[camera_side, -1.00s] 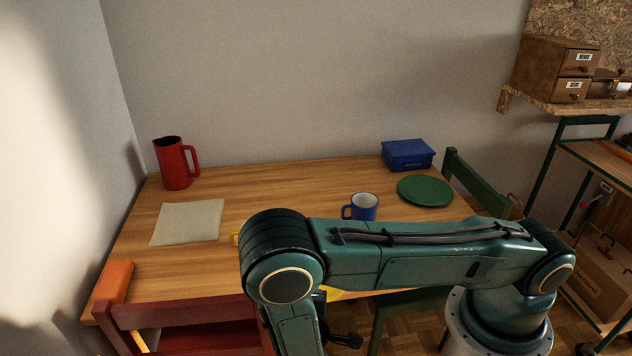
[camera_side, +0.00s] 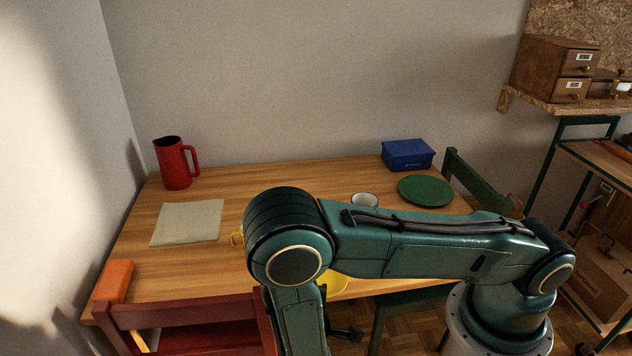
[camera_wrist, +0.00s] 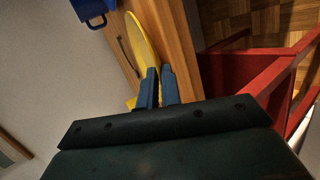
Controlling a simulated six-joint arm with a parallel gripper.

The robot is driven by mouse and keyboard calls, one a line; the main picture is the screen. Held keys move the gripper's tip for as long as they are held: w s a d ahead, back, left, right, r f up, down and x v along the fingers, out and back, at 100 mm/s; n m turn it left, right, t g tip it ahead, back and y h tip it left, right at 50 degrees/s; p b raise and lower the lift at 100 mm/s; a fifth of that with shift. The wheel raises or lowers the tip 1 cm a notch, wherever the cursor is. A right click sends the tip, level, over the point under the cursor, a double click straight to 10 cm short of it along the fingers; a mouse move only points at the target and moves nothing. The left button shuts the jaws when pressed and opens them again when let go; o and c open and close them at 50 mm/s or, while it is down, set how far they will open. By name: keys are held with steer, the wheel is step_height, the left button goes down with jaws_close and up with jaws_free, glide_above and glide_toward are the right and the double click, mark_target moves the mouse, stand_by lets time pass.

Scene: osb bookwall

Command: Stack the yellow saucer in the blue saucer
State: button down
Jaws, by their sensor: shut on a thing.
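The yellow saucer (camera_wrist: 143,42) is tilted on edge in the wrist view, its rim running in between my fingertips. My gripper (camera_wrist: 160,76) is shut on that rim. In the side view a yellow part of the saucer (camera_side: 337,284) shows below my arm, and my fingers are hidden behind the arm. I cannot make out the blue saucer in either view.
A yellow handle (camera_side: 236,239) shows left of my elbow. A green plate (camera_side: 425,190), blue box (camera_side: 407,154), red jug (camera_side: 174,163), cloth (camera_side: 187,222) and orange block (camera_side: 113,281) are on the table. A red chair (camera_side: 190,318) stands in front.

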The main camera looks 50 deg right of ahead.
steer(key=shift+w+r, duration=0.15)
steer(key=shift+r, duration=0.05)
steer(key=w+r, duration=0.7)
steer(key=w+d+r+n+t+y, duration=0.2)
steer(key=w+d+r+n+y, duration=0.1)
steer(key=r, duration=0.5)
steer(key=w+d+r+n+t+y, duration=0.3)
steer(key=r+n, duration=0.2)
steer(key=r, duration=0.4)
steer(key=shift+w+d+r+y, duration=0.15)
steer(key=shift+d+r+y, duration=0.15)
steer(key=shift+d, duration=0.1)
steer(key=shift+f, duration=0.1)
step_height(320, 180, down, 10)
steer(key=w+n+y, duration=0.2)
steer(key=n+y, duration=0.1)
steer(key=shift+f+n+t, duration=0.25)
steer(key=shift+n+t, duration=0.15)
